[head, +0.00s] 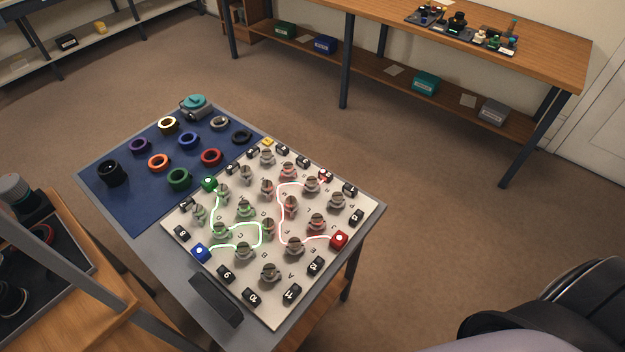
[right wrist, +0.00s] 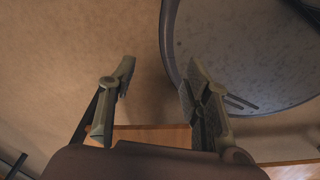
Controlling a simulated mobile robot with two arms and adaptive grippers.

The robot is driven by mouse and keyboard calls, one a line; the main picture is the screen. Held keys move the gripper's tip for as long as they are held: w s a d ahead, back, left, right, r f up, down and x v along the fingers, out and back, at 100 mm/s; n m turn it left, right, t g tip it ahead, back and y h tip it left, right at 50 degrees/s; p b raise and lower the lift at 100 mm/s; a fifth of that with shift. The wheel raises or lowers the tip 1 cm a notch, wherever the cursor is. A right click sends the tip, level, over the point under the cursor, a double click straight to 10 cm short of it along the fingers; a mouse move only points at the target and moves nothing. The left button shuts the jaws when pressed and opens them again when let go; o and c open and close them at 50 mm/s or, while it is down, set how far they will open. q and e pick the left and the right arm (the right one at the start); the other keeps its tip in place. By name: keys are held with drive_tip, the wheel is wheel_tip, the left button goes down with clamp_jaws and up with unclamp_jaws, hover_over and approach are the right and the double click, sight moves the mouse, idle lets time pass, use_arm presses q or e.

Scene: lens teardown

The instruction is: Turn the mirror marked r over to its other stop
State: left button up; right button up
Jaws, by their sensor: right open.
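The white board (head: 272,307) lies on a grey table and carries several small grey mirror mounts, such as one at the front (head: 270,272). The letters beside the mounts are too small to read surely, so I cannot tell which mirror is marked r or how it is turned. A green light line runs among mounts on the left, and a pink-red line among mounts on the right. My right gripper (right wrist: 160,78) is open and empty in the right wrist view, over the floor, away from the board. My left gripper is not in view.
Several coloured rings lie on a blue mat (head: 137,213). A wooden bench (head: 390,28) stands behind; floor between is clear.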

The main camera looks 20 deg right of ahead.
drive_tip(key=w+a+r+t+p, duration=0.1)
drive_tip(key=w+a+r, duration=0.1)
drive_tip(key=w+r, duration=0.95)
drive_tip(key=w+a+r+t+p, duration=0.1)
drive_tip(key=w+a+r, duration=0.2)
drive_tip(key=w+r, duration=0.85)
wheel_tip(320, 180, up, 16)
drive_tip(key=a+y+p, duration=0.1)
drive_tip(key=w+a+r+n+y, duration=0.1)
drive_tip(key=w+a+r, duration=0.1)
drive_tip(key=w, duration=0.1)
drive_tip(key=w+a+r+n+t+y, duration=0.1)
drive_tip(key=w+a, duration=0.2)
drive_tip(key=w+a+r+n+t, duration=0.1)
drive_tip(key=w+a+r, duration=0.1)
drive_tip(key=w, duration=0.1)
drive_tip(key=shift+a+r+n+y, duration=0.15)
drive_tip(key=shift+r+n+y, duration=0.15)
drive_tip(key=shift+y, duration=0.1)
drive_tip(key=w+a+r+n, duration=0.1)
drive_tip(key=w+r+n, duration=0.1)
drive_tip(key=w+r, duration=0.15)
drive_tip(key=m+g+h, duration=0.1)
drive_tip(key=m+h, duration=0.1)
approach(312, 179)
drive_tip(key=p+x, duration=0.2)
drive_tip(key=x, duration=0.6)
drive_tip(key=shift+f+p, duration=0.3)
drive_tip(key=shift+f, duration=0.05)
drive_tip(key=shift+c, duration=0.6)
